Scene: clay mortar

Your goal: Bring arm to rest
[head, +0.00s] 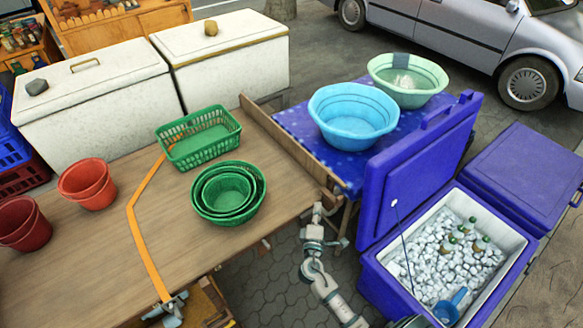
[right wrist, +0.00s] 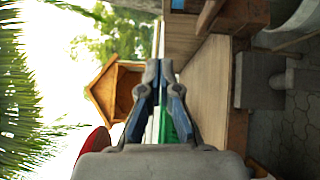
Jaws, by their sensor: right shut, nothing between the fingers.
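My right gripper (head: 318,211) is just off the right front corner of the wooden table (head: 100,262), over the paved ground. Its arm comes up from the bottom of the head view. In the right wrist view, the fingers of the gripper (right wrist: 158,68) meet at their tips, with nothing held between them. The table top (right wrist: 207,85) shows behind the fingers, with something green partly hidden by them.
Stacked green baskets (head: 226,190), a rectangular green basket (head: 196,140) and red pots (head: 86,184) stand on the table. Blue (head: 352,108) and green (head: 408,78) basins sit behind. An open purple cooler (head: 372,285) of ice and bottles is right of my arm.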

